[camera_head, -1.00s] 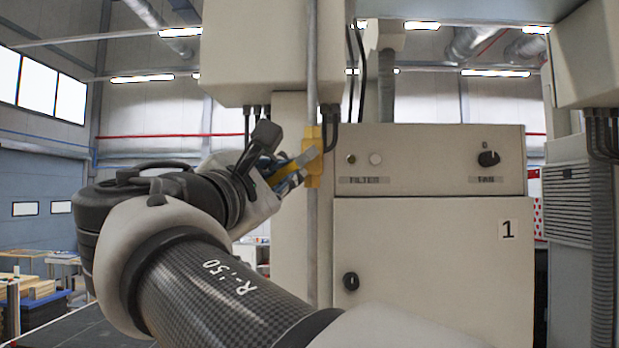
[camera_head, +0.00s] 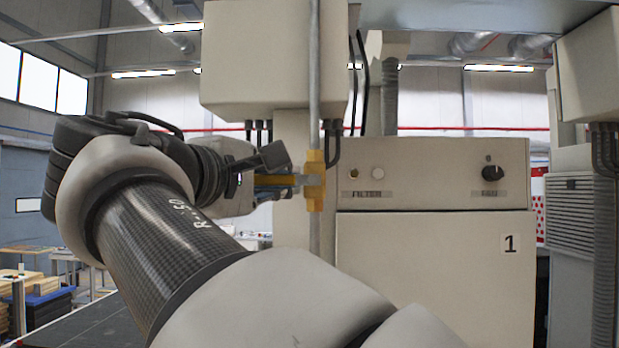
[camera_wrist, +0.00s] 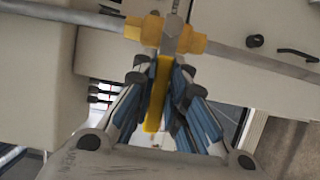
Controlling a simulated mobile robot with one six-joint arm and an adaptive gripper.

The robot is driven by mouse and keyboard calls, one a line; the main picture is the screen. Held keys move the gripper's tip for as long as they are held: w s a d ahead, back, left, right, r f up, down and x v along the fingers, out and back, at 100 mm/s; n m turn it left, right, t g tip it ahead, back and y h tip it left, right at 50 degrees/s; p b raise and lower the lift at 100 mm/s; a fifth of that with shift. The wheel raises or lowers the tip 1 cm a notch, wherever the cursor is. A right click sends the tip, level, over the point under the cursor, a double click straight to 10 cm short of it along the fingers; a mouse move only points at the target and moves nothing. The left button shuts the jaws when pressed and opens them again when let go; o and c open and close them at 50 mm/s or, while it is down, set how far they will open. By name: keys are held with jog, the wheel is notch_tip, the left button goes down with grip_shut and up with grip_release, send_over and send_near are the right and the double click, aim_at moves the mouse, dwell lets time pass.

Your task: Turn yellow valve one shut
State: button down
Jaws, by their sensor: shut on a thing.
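The yellow valve (camera_head: 314,181) sits on a thin vertical grey pipe at the left of the machine's control panel. Its yellow handle (camera_head: 273,180) points left from the valve, level and crosswise to the pipe. My gripper (camera_head: 290,182) comes from the left and is shut on this handle. In the wrist view the handle (camera_wrist: 153,110) lies between the blue finger pads of my gripper (camera_wrist: 158,75). The valve body there shows yellow ends (camera_wrist: 192,42) and a metal middle. My fingers hide part of the handle in the head view.
A control panel (camera_head: 430,173) with a black knob (camera_head: 489,172) is right of the valve. A grey box (camera_head: 260,60) hangs above with black cables. Open hall space is at the left.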

dwell(0.4)
jog(key=c, duration=1.6)
grip_release()
